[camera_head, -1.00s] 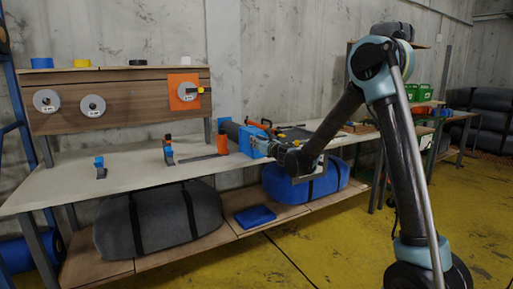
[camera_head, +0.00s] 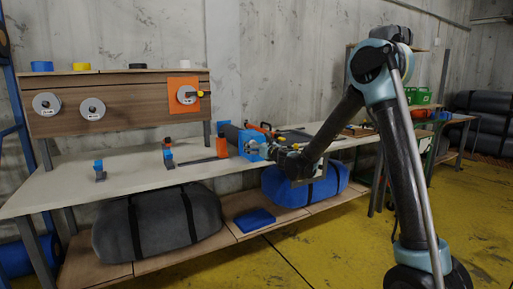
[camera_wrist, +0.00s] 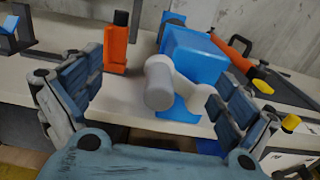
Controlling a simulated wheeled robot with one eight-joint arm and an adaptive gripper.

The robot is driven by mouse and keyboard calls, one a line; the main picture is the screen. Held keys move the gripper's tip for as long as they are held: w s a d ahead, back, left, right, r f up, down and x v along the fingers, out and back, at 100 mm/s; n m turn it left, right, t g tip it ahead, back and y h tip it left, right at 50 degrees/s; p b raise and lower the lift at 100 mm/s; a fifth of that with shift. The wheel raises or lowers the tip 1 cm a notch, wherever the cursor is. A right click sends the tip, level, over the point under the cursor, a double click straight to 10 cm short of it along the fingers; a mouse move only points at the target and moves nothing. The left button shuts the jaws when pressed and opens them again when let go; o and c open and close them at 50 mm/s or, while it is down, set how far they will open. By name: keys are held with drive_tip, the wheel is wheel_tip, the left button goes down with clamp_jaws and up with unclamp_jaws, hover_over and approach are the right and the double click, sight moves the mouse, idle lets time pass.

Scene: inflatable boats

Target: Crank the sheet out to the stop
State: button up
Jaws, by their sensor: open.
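A blue crank housing (camera_head: 250,145) stands on the bench at the end of a dark grey roll (camera_head: 229,131). In the wrist view the housing (camera_wrist: 195,58) has a white arm with a grey cylindrical handle (camera_wrist: 158,84) pointing towards me. My gripper (camera_wrist: 160,112) is open, one finger left and one right of the handle. The handle lies between the fingers in the picture, with visible gaps on both sides; I cannot tell the depth. In the head view my gripper (camera_head: 270,151) is beside the housing. I cannot make out the sheet's free edge.
An orange block (camera_wrist: 118,48) stands left of the housing, close to the left finger. An orange-handled tool (camera_wrist: 232,48) lies to the right. Bags lie on the shelf below.

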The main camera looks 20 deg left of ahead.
drive_tip(key=v, duration=0.8)
drive_tip(key=shift+s+d, duration=0.25)
idle(0.4)
drive_tip(key=s+d+r+n+g+h, duration=0.15)
drive_tip(key=s+d+n, duration=0.25)
drive_tip(key=d+n, duration=0.5)
drive_tip(key=s+d+n+g+h, duration=0.15)
drive_tip(key=s+d+n, duration=0.35)
drive_tip(key=d, duration=0.5)
drive_tip(key=s+d+f+n+g+h, duration=0.2)
drive_tip(key=s+d+f, duration=0.4)
drive_tip(key=d, duration=0.5)
drive_tip(key=s+d+f+n+g+h, duration=0.2)
drive_tip(key=s+d+f+n+h, duration=0.3)
drive_tip(key=s+d, duration=0.5)
drive_tip(key=s+d+f+n+g+h, duration=0.2)
drive_tip(key=s+d+f+n, duration=0.3)
drive_tip(key=d, duration=0.8)
drive_tip(key=s+f+h, duration=0.1)
drive_tip(key=s+f, duration=0.1)
drive_tip(key=s, duration=0.2)
drive_tip(key=shift+h, duration=0.4)
drive_tip(key=shift+d, duration=0.1)
